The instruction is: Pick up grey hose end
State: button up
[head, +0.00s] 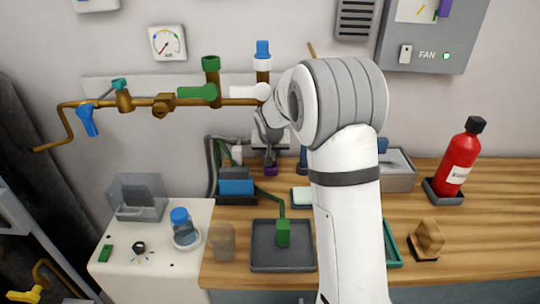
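A grey hose (211,168) runs down the wall side at the back of the bench, left of my gripper, and bends over at its top towards the right. Its end cannot be made out clearly; it may be among the small parts behind or beside my gripper.
A brass pipe (143,101) with green, blue and white valve handles crosses the wall close above my gripper. A blue-and-dark box (237,184) stands left below it. A red bottle (461,158) stands at right.

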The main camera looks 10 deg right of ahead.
jog(key=shift+s+a+f+t+b, duration=0.1)
jog(key=shift+s+f+t+b, duration=0.45)
jog(key=shift+b, duration=0.6)
jog(key=t+b, duration=0.1)
jog(key=b, duration=0.3)
jog(key=shift+s+a+t+h+b, duration=0.1)
jog(key=shift+s+t+h+b, duration=0.15)
jog(key=shift+t+h+b, duration=0.1)
jog(key=shift+s+b, duration=0.15)
jog(key=shift+b, duration=0.75)
